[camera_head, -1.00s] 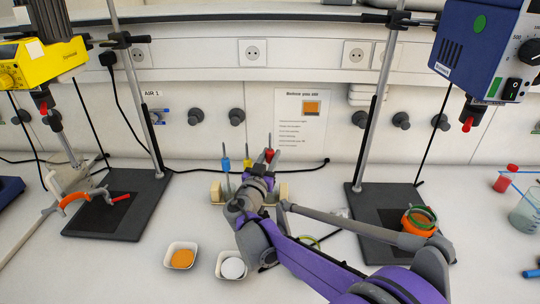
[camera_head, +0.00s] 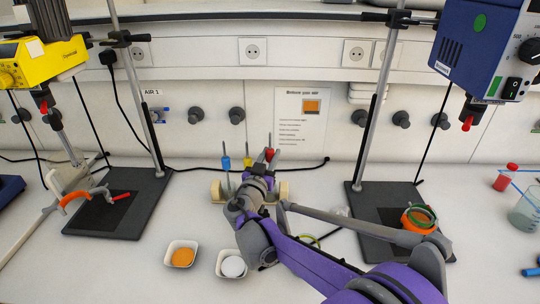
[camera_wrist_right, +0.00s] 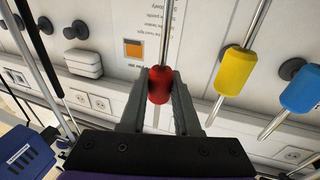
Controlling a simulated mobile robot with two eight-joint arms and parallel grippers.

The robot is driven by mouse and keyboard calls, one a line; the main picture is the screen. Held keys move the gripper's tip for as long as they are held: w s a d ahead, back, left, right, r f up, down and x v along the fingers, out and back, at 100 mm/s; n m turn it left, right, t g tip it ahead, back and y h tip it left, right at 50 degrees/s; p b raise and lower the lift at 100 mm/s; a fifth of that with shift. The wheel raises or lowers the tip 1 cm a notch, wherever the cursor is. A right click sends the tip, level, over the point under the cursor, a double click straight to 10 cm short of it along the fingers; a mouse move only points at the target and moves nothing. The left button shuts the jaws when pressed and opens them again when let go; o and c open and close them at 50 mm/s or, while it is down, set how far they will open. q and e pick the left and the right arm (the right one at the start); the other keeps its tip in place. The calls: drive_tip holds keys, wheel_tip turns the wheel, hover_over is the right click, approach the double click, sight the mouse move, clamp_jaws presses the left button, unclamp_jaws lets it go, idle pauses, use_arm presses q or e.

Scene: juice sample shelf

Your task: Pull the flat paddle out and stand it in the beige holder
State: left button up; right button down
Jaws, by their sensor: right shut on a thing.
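The beige holder (camera_head: 217,192) stands at the back middle of the bench, its middle hidden behind my right arm. Three tools with thin metal rods rise at it: one with a blue handle (camera_head: 226,164), one with a yellow handle (camera_head: 247,161) and one with a red handle (camera_head: 269,155). My right gripper (camera_wrist_right: 160,88) is shut on the red handle (camera_wrist_right: 159,82) in the right wrist view. The yellow handle (camera_wrist_right: 235,70) and blue handle (camera_wrist_right: 301,90) are beside it, apart from the jaws. My left gripper is not in view.
Two white dishes, one with orange powder (camera_head: 182,257) and one with white contents (camera_head: 233,267), sit left of my arm. Stands with dark bases (camera_head: 117,216) flank the middle. An orange container (camera_head: 417,220) sits on the right base. A beaker (camera_head: 525,212) is far right.

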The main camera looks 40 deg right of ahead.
drive_tip(key=shift+f+b, duration=0.8)
drive_tip(key=shift+f, duration=0.6)
drive_tip(key=c, duration=0.5)
unclamp_jaws()
drive_tip(key=shift+c, duration=0.2)
drive_tip(key=v, duration=1)
drive_tip(key=shift+s+a, duration=0.3)
